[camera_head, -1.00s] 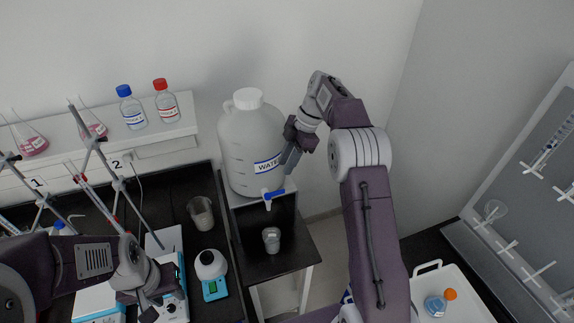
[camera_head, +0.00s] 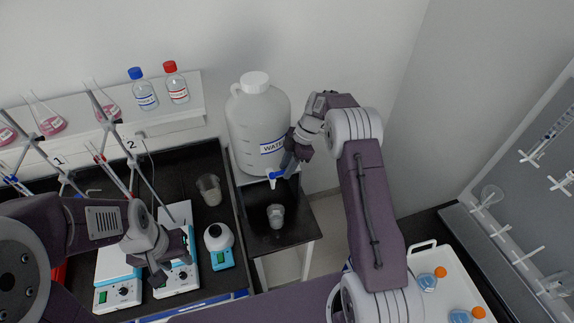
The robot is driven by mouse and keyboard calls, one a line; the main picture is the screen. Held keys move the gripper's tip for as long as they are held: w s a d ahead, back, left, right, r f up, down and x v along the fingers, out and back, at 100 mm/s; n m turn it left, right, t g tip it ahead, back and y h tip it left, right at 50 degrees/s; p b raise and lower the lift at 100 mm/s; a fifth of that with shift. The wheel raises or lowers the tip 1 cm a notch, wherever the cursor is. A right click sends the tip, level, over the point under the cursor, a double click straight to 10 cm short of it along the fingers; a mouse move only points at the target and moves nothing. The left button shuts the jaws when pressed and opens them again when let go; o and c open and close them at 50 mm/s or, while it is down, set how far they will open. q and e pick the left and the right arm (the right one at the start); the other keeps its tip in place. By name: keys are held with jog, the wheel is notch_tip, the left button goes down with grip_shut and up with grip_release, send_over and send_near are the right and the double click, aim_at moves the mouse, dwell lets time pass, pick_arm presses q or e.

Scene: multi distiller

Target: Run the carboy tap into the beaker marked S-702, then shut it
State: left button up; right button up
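No stream of water shows. My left gripper (camera_head: 158,279) hangs over the hotplates at the left, its fingers unclear.
Another beaker (camera_head: 209,190) stands on the left bench behind a small teal-based device (camera_head: 220,245). Stirrer hotplates (camera_head: 178,275) and clamp stands crowd the left. Bottles (camera_head: 146,95) and flasks line the shelf. A white tray (camera_head: 425,252) with orange-capped flasks is at the right.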

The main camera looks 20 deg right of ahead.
jog(key=shift+w+a, duration=0.1)
jog(key=shift+w, duration=0.05)
grip_shut()
jog(key=shift+f+b, duration=0.15)
jog(key=shift+b, duration=0.4)
jog(key=shift+s+a+m+t+h+b, duration=0.1)
jog(key=shift+s+m+t+b, duration=0.3)
jog(key=shift+m+b, duration=0.7)
jog(key=shift+s+a+m+t+h+b, duration=0.1)
jog(key=shift+s+m+t+b, duration=0.5)
jog(key=shift+b, duration=0.85)
jog(key=shift+s+a+m+t+h+b, duration=0.1)
jog(key=shift+s+m+b, duration=0.1)
jog(key=shift+m+b, duration=1)
jog(key=shift+r, duration=0.2)
grip_release()
jog(key=shift+d, duration=0.1)
